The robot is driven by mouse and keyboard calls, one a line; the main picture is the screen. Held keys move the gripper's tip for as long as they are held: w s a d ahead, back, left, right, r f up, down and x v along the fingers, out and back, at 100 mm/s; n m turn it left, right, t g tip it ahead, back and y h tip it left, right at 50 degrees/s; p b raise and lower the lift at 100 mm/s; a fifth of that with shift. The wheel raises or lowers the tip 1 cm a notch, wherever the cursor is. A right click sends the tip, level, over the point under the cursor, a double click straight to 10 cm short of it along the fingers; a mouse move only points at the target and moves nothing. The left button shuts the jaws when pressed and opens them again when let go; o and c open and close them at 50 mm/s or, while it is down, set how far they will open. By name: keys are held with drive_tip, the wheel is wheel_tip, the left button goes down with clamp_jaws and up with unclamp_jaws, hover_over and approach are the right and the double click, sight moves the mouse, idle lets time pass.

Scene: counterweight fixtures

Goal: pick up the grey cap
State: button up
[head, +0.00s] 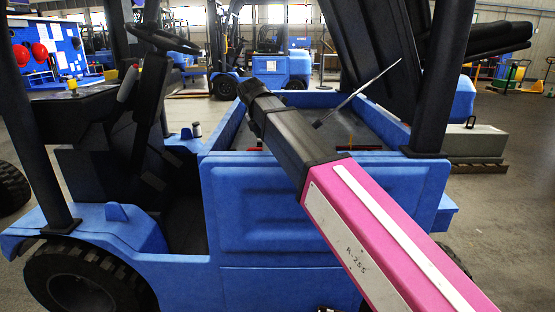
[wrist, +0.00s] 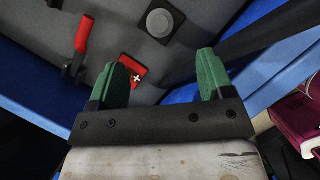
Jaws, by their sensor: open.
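A round grey cap (wrist: 160,22) sits on a dark square base on the grey compartment floor, near the top middle of the wrist view. My gripper (wrist: 166,72) is open, with its two green fingers apart and nothing between them. The cap lies beyond the fingertips, between their lines, and is not touched. In the head view I cannot make out the cap or the fingers for certain; my pink and black arm covers part of the open blue compartment (head: 221,126).
A red-handled lever (wrist: 83,35) stands left of the cap. A red card with a white cross (wrist: 135,72) lies by the left finger. A dark bar (wrist: 270,32) slants across the right. The raised black lid (head: 380,50) stands over the compartment, with a thin strut (head: 360,88) below.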

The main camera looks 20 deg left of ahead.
drive_tip(key=x, duration=1)
drive_tip(key=shift+w+d+f, duration=0.1)
drive_tip(key=shift+c, duration=0.3)
drive_tip(key=c, duration=0.7)
